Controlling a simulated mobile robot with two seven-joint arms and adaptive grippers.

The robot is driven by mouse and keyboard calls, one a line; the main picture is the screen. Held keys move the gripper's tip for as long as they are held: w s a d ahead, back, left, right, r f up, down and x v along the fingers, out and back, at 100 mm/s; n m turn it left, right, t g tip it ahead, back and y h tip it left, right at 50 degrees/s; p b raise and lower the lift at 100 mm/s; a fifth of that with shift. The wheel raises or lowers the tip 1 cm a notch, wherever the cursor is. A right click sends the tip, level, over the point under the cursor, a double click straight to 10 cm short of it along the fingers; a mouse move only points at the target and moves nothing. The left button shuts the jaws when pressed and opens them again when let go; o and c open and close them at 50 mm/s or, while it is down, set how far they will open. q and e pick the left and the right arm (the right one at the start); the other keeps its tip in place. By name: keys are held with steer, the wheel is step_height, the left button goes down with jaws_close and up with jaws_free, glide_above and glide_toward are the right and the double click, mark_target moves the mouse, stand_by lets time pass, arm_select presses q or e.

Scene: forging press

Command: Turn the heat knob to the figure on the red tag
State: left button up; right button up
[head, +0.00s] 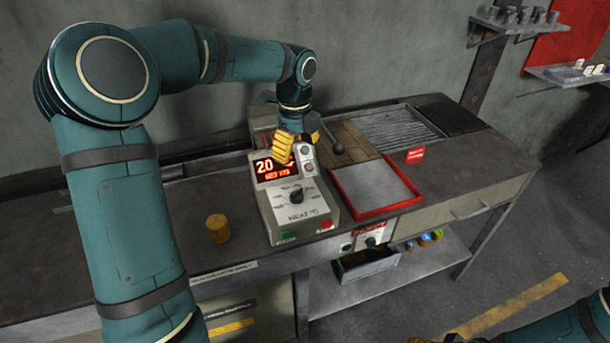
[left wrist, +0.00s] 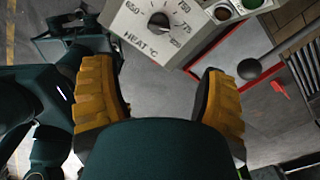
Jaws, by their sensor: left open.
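The heat panel (head: 283,218) is a pale box on the bench, marked HEAT °C, with a black knob (head: 296,196) on its sloped face. The knob also shows in the left wrist view (left wrist: 159,21), among figures including 650, 750 and 775; its exact setting is unclear. My left gripper (head: 284,146) is open and empty above the back of the panel, apart from the knob, partly covering the lit display (head: 273,172).
The red-rimmed tray (head: 333,187) lies right of the panel. A black-balled lever (head: 337,148) rises behind it. A yellow cylinder (head: 217,228) stands to the left. The panel's front has a green button (head: 286,236) and a red button (head: 326,225).

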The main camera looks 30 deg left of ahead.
mark_target(296, 191)
arm_select(q)
step_height(296, 191, down, 14)
steer(key=shift+a+r+b, duration=0.1)
steer(key=shift+r+b, duration=0.05)
steer(key=shift+b, duration=1.1)
steer(key=shift+s, duration=0.1)
steer(key=c, duration=1.2)
